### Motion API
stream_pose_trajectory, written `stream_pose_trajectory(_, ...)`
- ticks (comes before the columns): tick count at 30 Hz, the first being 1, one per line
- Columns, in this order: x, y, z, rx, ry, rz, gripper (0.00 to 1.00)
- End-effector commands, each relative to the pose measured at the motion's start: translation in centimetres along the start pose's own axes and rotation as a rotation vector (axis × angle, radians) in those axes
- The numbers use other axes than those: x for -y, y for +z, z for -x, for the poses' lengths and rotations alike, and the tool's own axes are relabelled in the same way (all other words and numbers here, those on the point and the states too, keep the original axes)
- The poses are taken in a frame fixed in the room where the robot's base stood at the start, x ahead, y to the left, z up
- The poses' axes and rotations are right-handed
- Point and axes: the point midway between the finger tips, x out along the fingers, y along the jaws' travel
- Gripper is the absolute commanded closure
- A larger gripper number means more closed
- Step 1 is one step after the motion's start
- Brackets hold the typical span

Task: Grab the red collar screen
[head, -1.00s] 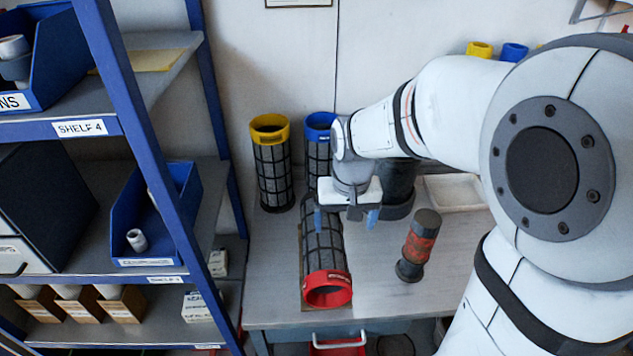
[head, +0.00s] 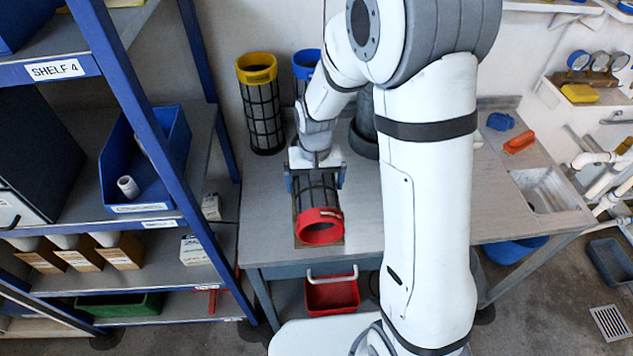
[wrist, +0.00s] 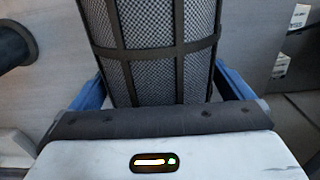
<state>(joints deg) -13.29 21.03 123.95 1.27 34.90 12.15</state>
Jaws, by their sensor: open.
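The red collar screen (head: 317,201) lies on its side on the bench, its red collar (head: 320,227) towards the front edge. Its dark mesh body also fills the upper middle of the wrist view (wrist: 155,65). My gripper (head: 315,181) is over the mesh body behind the collar, with its jaws open. In the wrist view one blue finger is on each side of the mesh body. I cannot tell whether either finger touches it. The far end of the screen is hidden behind my gripper in the head view.
A yellow-collared screen (head: 261,105) and a blue-collared screen (head: 305,66) stand upright at the back of the bench (head: 365,225). A blue-framed shelf (head: 147,120) is close on the left. A sink (head: 541,190) is at the right.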

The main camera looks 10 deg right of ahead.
Motion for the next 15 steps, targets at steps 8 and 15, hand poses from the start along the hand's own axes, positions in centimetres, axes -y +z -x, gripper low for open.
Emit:
stream_pose_trajectory(8,0.03,0.00,-0.18,-0.001,0.000,0.001,0.02)
stream_pose_trajectory(15,0.04,0.00,-0.16,-0.001,0.000,0.001,0.22)
